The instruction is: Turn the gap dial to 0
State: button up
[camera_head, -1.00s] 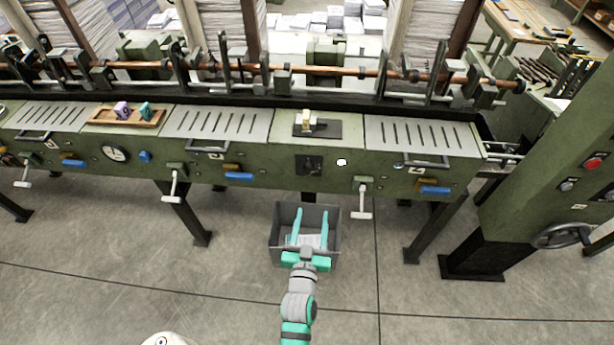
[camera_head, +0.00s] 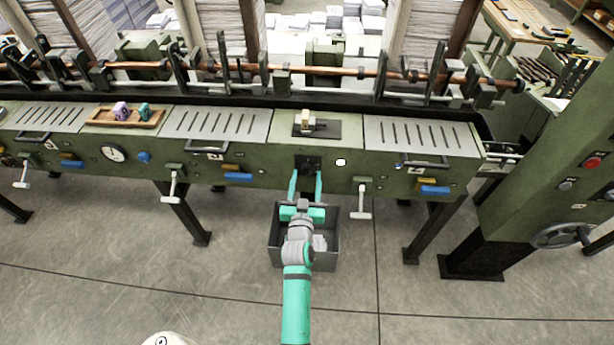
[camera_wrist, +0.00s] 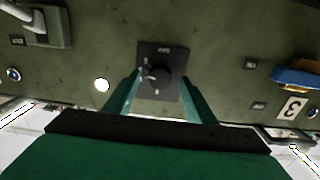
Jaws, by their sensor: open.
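The gap dial appears to be the dark knob on a black square plate (camera_head: 314,161) on the green machine front. In the wrist view the dial (camera_wrist: 162,75) shows a round black knob with small pale marks around it. The marks are too small to read, so its setting cannot be told. My gripper (camera_head: 306,174) is open, with its teal fingers pointing at the plate. In the wrist view the fingers of my gripper (camera_wrist: 162,84) stand one on each side of the knob, with space between. Whether they touch the panel cannot be told.
A white lever (camera_head: 361,202) hangs right of the dial, and a blue handle (camera_head: 238,176) sits to its left. A white round button (camera_head: 341,162) is close by on the right. A grey bin (camera_head: 325,257) stands on the floor below my gripper.

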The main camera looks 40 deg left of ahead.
jog(key=shift+w+a, duration=0.3)
jog(key=shift+w, duration=0.25)
jog(key=c, duration=1)
jog(key=shift+c, duration=0.2)
